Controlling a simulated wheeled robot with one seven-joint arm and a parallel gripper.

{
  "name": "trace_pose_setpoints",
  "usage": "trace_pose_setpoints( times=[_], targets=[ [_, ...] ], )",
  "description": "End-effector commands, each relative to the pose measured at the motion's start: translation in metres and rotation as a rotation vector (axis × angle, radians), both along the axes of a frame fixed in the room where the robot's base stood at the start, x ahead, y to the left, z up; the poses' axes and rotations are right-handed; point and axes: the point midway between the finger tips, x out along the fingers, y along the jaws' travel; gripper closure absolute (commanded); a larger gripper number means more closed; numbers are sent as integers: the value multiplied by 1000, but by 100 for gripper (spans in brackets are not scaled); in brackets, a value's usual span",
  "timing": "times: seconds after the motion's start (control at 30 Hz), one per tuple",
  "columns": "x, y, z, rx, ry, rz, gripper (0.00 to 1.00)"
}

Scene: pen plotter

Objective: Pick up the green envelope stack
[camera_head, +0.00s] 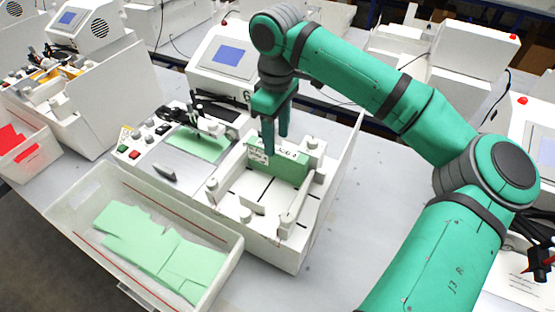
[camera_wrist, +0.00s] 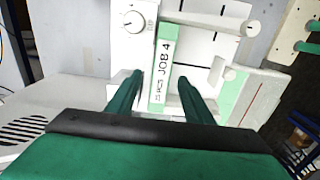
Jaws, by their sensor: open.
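The green envelope stack (camera_head: 278,168) stands on edge in the white feed tray (camera_head: 252,193) of the plotter. A white band marked "JOB 4" wraps its top edge, and the stack also shows in the wrist view (camera_wrist: 168,33). My gripper (camera_head: 276,145) is open and points down at the stack from above. In the wrist view my gripper (camera_wrist: 160,77) has one finger on each side of the stack, with a visible gap on both sides. The stack's lower part is partly hidden by the tray.
A clear bin (camera_head: 228,262) with loose green envelopes (camera_head: 150,245) stands at front left. White posts and rails flank the stack. A green sheet (camera_head: 200,145) lies on the plotter bed beneath the pen carriage. The plotter screen (camera_head: 228,55) stands behind. The table right of the tray is clear.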

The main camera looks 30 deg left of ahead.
Motion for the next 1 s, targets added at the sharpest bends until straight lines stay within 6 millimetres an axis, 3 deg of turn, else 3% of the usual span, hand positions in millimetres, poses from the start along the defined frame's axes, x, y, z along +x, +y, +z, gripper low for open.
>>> trace_pose_setpoints(
  times=[0.17, 0.5, 0.8, 1.0],
  targets=[
    [0, -1, -10, 0, -1, 0, 53],
    [-1, -2, -52, 0, -1, -1, 53],
    [-1, -2, -56, 2, -1, -2, 53],
    [-1, -2, -56, 1, -1, -2, 100]
  ],
)
